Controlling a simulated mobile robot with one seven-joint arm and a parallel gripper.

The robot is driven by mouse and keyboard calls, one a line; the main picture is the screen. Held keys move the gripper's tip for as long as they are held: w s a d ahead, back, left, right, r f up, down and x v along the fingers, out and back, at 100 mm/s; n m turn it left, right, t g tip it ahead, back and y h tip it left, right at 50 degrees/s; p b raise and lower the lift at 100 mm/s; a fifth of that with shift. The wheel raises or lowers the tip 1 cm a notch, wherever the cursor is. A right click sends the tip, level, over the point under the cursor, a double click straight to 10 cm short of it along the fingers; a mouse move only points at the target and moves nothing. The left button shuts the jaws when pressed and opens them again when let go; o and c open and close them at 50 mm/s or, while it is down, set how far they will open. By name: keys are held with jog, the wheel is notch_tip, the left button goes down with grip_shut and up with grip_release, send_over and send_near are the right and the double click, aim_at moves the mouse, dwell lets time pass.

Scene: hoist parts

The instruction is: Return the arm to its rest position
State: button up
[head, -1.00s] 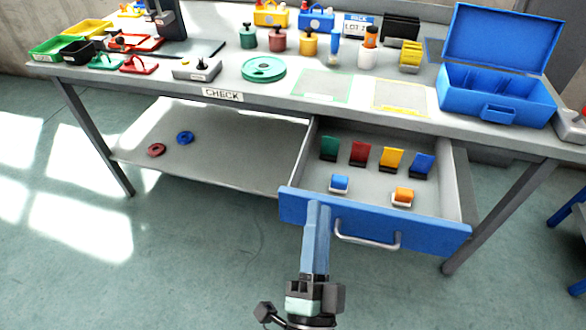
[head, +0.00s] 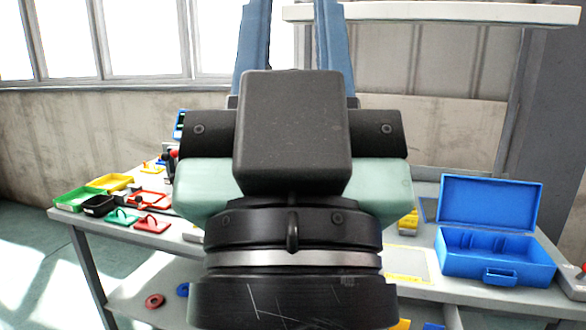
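My gripper (head: 294,25) fills the middle of the head view, raised close to the camera with its two blue fingers pointing up. The fingers stand well apart, with the window and wall showing between them, so it is open. Nothing shows between the visible finger parts; the tips run out of the top of the frame. My dark wrist hides the middle of the bench and most of the drawer area.
An open blue case (head: 497,272) stands at the right of the bench. Green (head: 72,200) and yellow (head: 110,182) trays are at the left. A red ring (head: 154,300) lies on the lower shelf. Yellow and blue pieces peek out at the bottom edge.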

notch_tip(320, 180, up, 20)
jog(key=p, duration=1.8)
